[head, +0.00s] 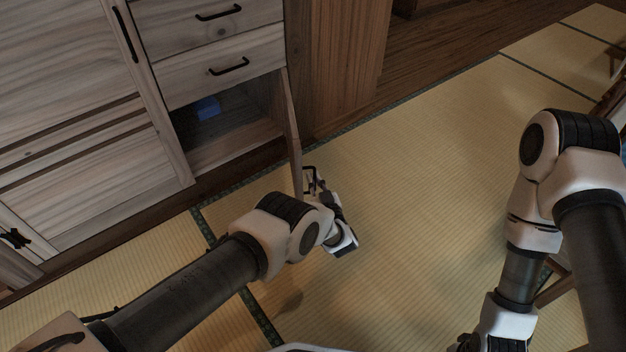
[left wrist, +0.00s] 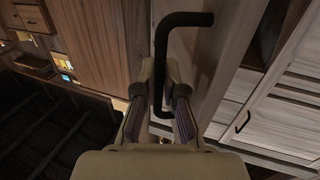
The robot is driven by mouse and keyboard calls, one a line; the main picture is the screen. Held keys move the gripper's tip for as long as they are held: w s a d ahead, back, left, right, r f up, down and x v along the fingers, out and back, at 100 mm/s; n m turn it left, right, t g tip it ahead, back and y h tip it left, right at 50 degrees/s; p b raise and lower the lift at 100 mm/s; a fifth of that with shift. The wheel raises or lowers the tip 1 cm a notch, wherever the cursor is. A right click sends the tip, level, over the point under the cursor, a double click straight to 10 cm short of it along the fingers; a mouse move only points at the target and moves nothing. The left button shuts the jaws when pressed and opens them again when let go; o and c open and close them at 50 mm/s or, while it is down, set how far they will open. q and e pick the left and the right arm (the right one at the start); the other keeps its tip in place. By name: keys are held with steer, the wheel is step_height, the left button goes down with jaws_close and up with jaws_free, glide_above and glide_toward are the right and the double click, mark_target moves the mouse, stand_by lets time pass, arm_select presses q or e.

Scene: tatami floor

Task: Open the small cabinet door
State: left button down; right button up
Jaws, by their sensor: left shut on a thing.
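The small wooden cabinet door (head: 291,125) stands swung well out from the cabinet, seen nearly edge-on below the drawers in the head view. The open compartment (head: 235,125) shows dark inside. My left gripper (head: 313,186) is at the outer side of the door near its free end. In the left wrist view, my left gripper (left wrist: 160,95) is shut on the black bar handle (left wrist: 182,20), with a finger on each side of it. The door panel (left wrist: 188,58) lies behind the handle. My right gripper (head: 468,342) is only partly in view at the bottom edge, its fingertips unclear.
A blue item (head: 207,108) lies inside the compartment. Two drawers with black handles (head: 229,67) are above it, shut. A wooden panel (head: 345,65) stands right of the door. The tatami floor (head: 420,190) in front is largely clear.

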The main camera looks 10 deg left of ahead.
arm_select(q)
steer(key=shift+w+a, duration=0.1)
steer(key=c, duration=1.5)
jaws_free()
